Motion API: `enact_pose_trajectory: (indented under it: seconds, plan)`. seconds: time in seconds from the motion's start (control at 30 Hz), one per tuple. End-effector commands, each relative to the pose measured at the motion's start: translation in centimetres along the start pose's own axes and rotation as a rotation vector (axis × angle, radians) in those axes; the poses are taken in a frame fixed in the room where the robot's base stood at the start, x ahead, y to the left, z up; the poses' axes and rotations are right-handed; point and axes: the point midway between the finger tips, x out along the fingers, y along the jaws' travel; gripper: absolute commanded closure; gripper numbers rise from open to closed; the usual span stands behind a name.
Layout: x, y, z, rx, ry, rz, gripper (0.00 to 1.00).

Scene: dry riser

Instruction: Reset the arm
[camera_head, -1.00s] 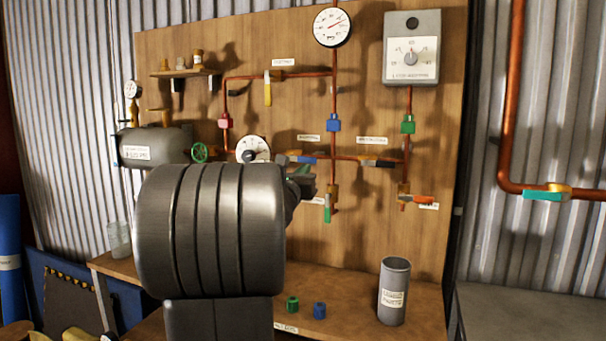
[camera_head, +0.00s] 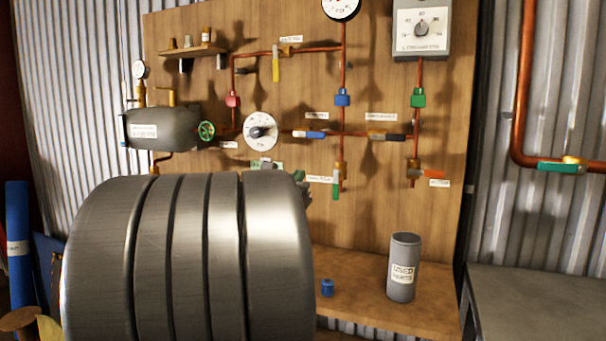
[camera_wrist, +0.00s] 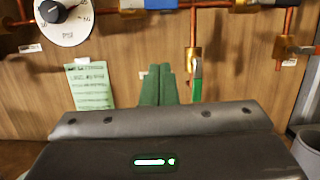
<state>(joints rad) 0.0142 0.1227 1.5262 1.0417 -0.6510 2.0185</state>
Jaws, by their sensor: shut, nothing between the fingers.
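My gripper (camera_wrist: 158,86) shows in the wrist view as two green fingers side by side, shut with nothing between them. They point at the wooden panel (camera_wrist: 125,55), between a green paper note and a green-handled valve (camera_wrist: 197,80). I cannot tell how far they are from the panel. In the head view my grey ribbed arm fills the lower left and hides most of the gripper; only bits of green show above and beside it.
A wooden bench (camera_head: 345,270) bears a grey cylinder (camera_head: 403,268) and a blue cap (camera_head: 327,287). Copper pipes, a dial (camera_head: 260,131), a tank (camera_head: 165,128) and several valves are on the panel. A grey table (camera_head: 530,300) stands at the right.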

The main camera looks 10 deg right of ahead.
Motion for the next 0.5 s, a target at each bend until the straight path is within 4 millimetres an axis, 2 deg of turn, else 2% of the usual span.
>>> enact_pose_trajectory:
  seconds: [0.17, 0.5]
  plan:
    - [-0.64, -0.04, 0.01, 0.000, 0.000, -0.001, 1.00]
    - [-0.35, -0.03, -0.02, -0.001, 0.000, -0.001, 1.00]
